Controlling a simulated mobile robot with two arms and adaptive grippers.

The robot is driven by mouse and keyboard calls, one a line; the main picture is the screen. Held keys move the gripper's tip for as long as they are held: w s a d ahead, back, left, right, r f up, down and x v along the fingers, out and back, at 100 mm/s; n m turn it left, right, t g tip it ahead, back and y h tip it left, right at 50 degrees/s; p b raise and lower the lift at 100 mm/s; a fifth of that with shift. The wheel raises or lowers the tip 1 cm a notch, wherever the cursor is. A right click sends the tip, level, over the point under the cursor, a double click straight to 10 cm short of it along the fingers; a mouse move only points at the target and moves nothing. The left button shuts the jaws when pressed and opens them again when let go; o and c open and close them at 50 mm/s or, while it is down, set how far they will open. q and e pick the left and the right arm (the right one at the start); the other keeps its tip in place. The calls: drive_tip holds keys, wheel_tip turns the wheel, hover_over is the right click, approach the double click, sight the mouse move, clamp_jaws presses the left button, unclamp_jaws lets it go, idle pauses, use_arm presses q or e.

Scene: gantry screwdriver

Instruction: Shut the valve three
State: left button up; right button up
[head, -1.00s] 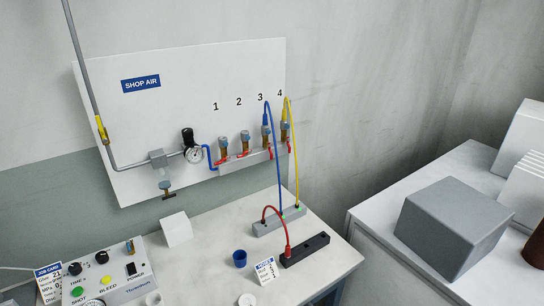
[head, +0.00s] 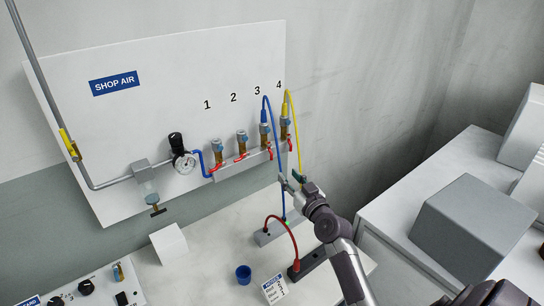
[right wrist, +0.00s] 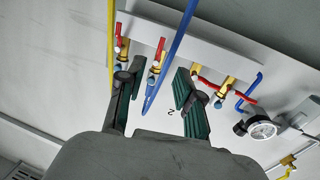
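Valve three (head: 265,134) is the brass valve under the number 3 on the manifold, with a blue hose plugged into it. Its red handle (head: 270,151) points down, in line with the valve body. In the right wrist view the valve (right wrist: 153,78) and its red handle (right wrist: 160,47) show beyond the fingers, with the blue hose crossing in front. My right gripper (head: 291,180) is open and empty, below and slightly right of valve three, apart from the handle. Its spread fingers (right wrist: 158,97) face the manifold. My left gripper is out of view.
Valve four (head: 285,127), with a yellow hose (head: 296,115), stands close on the right, its red handle also down. Valves one (head: 217,152) and two (head: 241,143) have handles turned sideways. A grey box (head: 470,225) sits on the right bench.

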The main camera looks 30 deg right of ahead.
approach(270, 151)
drive_tip(key=w+f, duration=0.1)
drive_tip(key=f, duration=0.1)
drive_tip(key=w+d, duration=0.1)
drive_tip(key=w, duration=0.6)
drive_tip(key=shift+w+d, duration=0.15)
drive_tip(key=shift+c, duration=0.8)
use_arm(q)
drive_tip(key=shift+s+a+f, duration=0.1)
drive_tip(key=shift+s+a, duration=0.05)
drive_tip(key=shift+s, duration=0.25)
use_arm(e)
drive_tip(key=shift+f, duration=0.1)
clamp_jaws()
